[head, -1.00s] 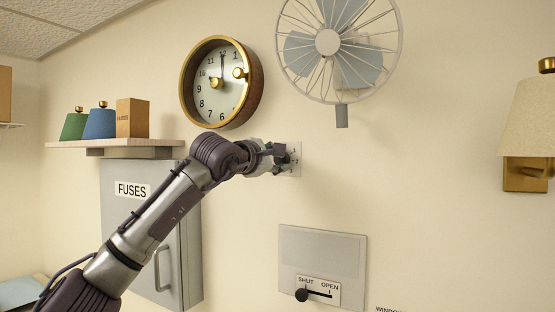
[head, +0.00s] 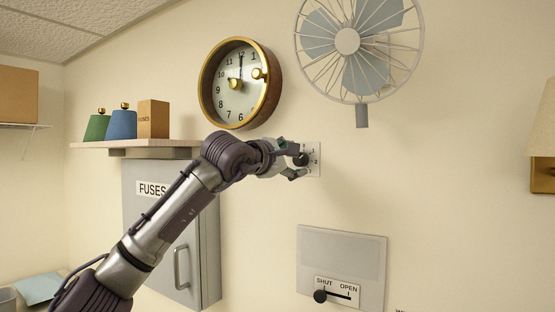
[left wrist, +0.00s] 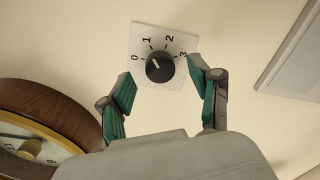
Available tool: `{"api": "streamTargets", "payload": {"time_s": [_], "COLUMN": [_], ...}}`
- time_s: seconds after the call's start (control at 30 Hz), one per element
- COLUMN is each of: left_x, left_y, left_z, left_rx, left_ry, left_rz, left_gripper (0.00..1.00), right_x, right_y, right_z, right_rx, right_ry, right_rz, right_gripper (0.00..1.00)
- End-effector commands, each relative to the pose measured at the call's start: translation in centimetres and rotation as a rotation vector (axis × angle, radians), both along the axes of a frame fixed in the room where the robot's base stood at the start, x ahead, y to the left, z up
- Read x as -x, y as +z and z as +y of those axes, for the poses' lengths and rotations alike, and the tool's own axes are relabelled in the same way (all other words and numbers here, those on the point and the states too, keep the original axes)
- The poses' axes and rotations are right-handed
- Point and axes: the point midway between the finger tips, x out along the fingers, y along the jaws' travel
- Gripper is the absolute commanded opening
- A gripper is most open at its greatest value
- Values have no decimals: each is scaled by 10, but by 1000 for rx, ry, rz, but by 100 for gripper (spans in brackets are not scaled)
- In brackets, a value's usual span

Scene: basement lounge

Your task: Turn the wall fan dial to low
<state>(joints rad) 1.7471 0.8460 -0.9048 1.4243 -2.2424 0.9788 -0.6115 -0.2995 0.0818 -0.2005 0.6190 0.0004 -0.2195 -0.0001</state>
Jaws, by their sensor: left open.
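The fan dial (left wrist: 160,68) is a round black knob on a white square plate (left wrist: 143,30) marked 0, 1, 2 and 3. Its white pointer mark aims up and left, toward the 0 and 1 side; the exact setting is hard to tell. In the head view the plate (head: 314,160) is on the wall below the fan (head: 347,41), partly hidden by my left gripper (head: 294,161). My left gripper is open, with a green-padded finger on either side of the knob in the left wrist view (left wrist: 160,71). I see no clear contact. My right gripper is out of view.
A round clock (head: 240,84) hangs left of the dial. A grey panel with a SHUT/OPEN lever (head: 321,296) is below.

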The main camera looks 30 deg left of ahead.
Motion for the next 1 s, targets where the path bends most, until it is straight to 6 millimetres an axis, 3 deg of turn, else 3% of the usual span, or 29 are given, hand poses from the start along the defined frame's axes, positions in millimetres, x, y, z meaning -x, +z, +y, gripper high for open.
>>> {"api": "streamTargets", "payload": {"time_s": [0.2, 0.4, 0.6, 1.0], "left_x": [49, 82, 96, 97], "left_y": [2, 3, 3, 4], "left_z": [5, 7, 7, 7], "left_rx": [-3, -1, -1, -1], "left_ry": [2, 2, 0, 1], "left_rz": [-2, -1, 1, 0], "left_gripper": [63, 63, 63, 63], "right_x": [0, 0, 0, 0], "right_y": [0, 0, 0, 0], "right_z": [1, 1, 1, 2], "right_rx": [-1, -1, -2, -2], "right_ry": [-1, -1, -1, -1], "right_rz": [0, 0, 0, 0], "right_gripper": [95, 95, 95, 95]}}
